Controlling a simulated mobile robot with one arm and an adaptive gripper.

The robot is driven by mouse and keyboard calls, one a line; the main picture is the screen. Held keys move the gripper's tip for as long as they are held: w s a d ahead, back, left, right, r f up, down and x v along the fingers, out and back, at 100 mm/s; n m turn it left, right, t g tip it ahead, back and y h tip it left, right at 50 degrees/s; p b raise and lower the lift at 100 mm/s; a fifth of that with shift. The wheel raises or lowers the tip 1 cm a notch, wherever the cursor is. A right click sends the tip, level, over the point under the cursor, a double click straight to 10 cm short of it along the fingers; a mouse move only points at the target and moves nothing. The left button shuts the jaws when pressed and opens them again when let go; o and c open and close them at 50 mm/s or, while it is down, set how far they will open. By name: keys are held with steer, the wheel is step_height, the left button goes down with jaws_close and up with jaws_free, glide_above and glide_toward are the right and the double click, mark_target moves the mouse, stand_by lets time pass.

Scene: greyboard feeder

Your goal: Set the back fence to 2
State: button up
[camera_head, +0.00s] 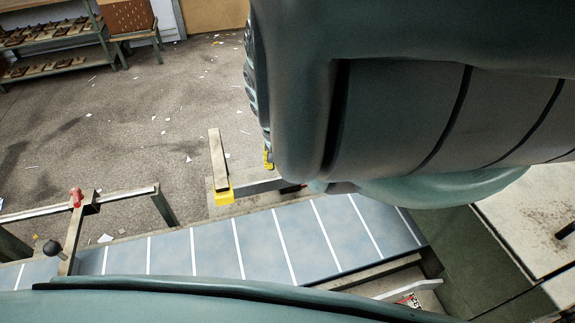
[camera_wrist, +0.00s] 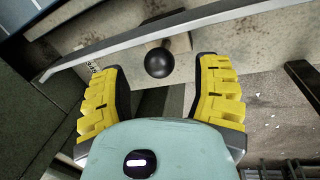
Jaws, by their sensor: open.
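A black ball knob (camera_wrist: 159,62) shows in the wrist view, below a long curved grey metal bar (camera_wrist: 130,38). My gripper (camera_wrist: 158,68) is open, with one yellow finger on each side of the knob and a gap to each; depth between them is hard to judge. A small printed strip (camera_wrist: 93,68) lies left of the knob, too small to read. In the head view, my arm hides most of the gripper. A strip with red and black marks (camera_head: 410,300) shows low at the right. I cannot read the fence setting.
A blue bed (camera_head: 265,244) with white lines crosses the head view. At left are a rail with a red clamp (camera_head: 75,197) and another black knob (camera_head: 52,248). Shelves (camera_head: 50,40) stand far left; open floor lies between.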

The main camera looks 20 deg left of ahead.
steer(key=shift+d+f, duration=0.25)
steer(key=shift+f, duration=0.85)
jaws_close()
